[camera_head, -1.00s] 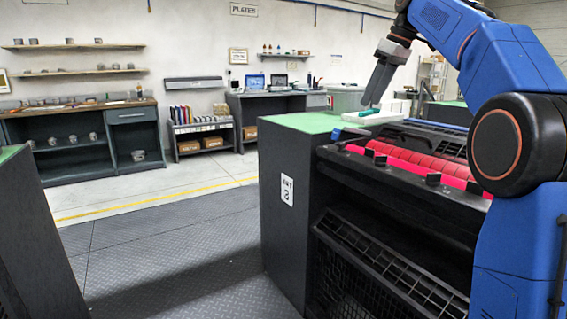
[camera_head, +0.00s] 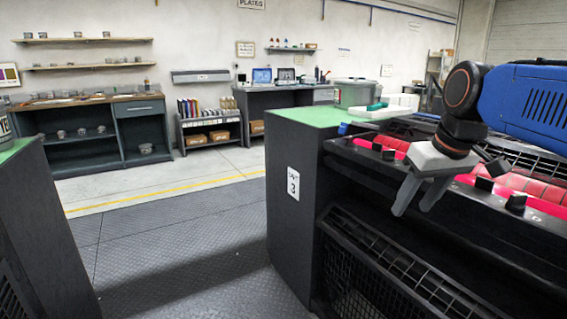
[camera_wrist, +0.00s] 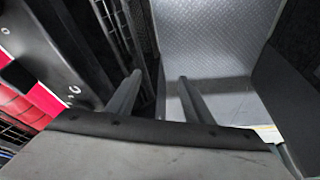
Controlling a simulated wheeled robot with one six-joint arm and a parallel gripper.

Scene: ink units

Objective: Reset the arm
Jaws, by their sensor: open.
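My gripper (camera_head: 414,207) hangs at the right in the head view, in front of the ink unit's black front side. Its two grey fingers point down and stand apart with nothing between them. In the wrist view my gripper (camera_wrist: 160,84) also shows two separate fingers, over the dark unit side and the grey floor. My blue arm reaches in from the right edge of the head view.
The ink unit (camera_head: 294,226) has red rollers and a green top (camera_head: 308,115). A white tray (camera_head: 385,112) and a grey bin (camera_head: 357,91) stand on it. Another dark unit (camera_head: 40,230) is at the left. The floor (camera_head: 175,235) between is clear.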

